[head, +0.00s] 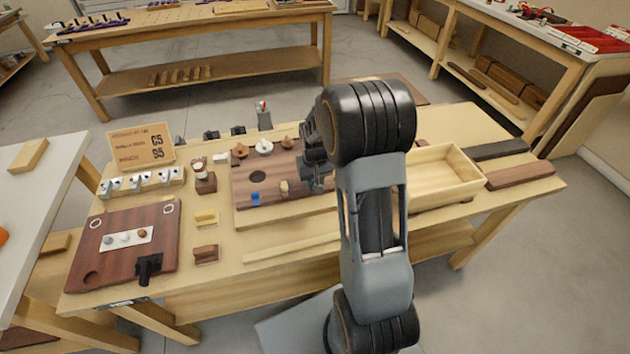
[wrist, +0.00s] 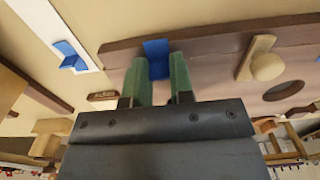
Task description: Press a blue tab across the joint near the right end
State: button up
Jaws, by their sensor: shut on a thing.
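My gripper (head: 318,184) is low over the right part of the brown wooden panel (head: 243,189), partly hidden by my arm. In the wrist view my gripper's green fingers (wrist: 163,82) are shut on a blue tab (wrist: 157,58), a small angled piece. The held tab overlaps the panel's edge (wrist: 120,46) in that view; I cannot tell whether it touches. Another blue tab (head: 255,197) is on the panel's front left part. In the wrist view a blue tab (wrist: 68,55) lies on a white strip. The joint is not clearly visible.
The panel also has a round hole (head: 257,177) and a wooden knob (head: 284,186). An open wooden tray (head: 440,177) stands to the right, behind my arm. A dark red board (head: 90,255) lies on the left. A small sign (head: 140,146) stands at the back left.

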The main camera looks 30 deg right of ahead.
jog(key=shift+s+f, duration=0.1)
jog(key=shift+f, duration=0.05)
dwell(0.8)
jog(key=o, duration=1.3)
jog(key=shift+r, duration=0.2)
jog(key=shift+r+p, duration=2.9)
jog(key=shift+r, duration=0.8)
jog(key=s+a+r+t, duration=0.1)
jog(key=s+a+r, duration=0.2)
jog(key=s+r, duration=0.1)
jog(key=s+a+r+n+t, duration=0.1)
jog(key=s+a+r, duration=0.2)
jog(key=s+r, duration=0.2)
jog(key=s+a+r+n+t, duration=0.1)
jog(key=s+a+r+t, duration=0.1)
jog(key=s+r, duration=0.3)
jog(key=shift+s+a+r, duration=0.2)
jog(key=shift+s+a, duration=0.5)
jog(key=shift+s, duration=0.2)
